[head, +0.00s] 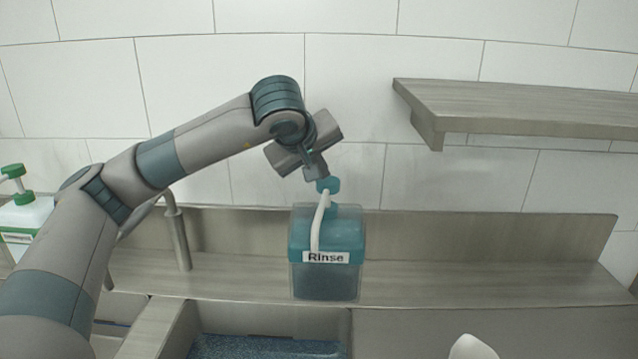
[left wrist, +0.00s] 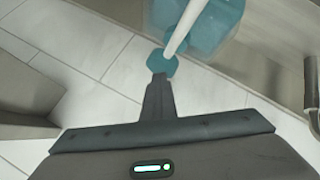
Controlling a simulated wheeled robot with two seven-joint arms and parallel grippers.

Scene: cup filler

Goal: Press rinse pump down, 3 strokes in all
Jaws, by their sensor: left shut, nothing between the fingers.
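The rinse bottle (head: 327,270) is a teal, box-shaped container with a "Rinse" label, standing on the ledge against the wall. Its pump head (head: 328,185) is a teal knob on top, with a white tube curving down the front. My left gripper (head: 318,175) is shut and empty, pointing down right at the pump head. In the left wrist view the fingertips (left wrist: 160,80) are at the edge of the teal pump head (left wrist: 162,63). I cannot tell whether they touch it. The bottle body (left wrist: 205,30) shows beyond it. My right gripper is not in view.
A white bottle with a green pump (head: 25,215) stands at the far left, partly behind my arm. A metal tap (head: 178,230) is left of the rinse bottle. The ledge (head: 480,275) to the right is clear.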

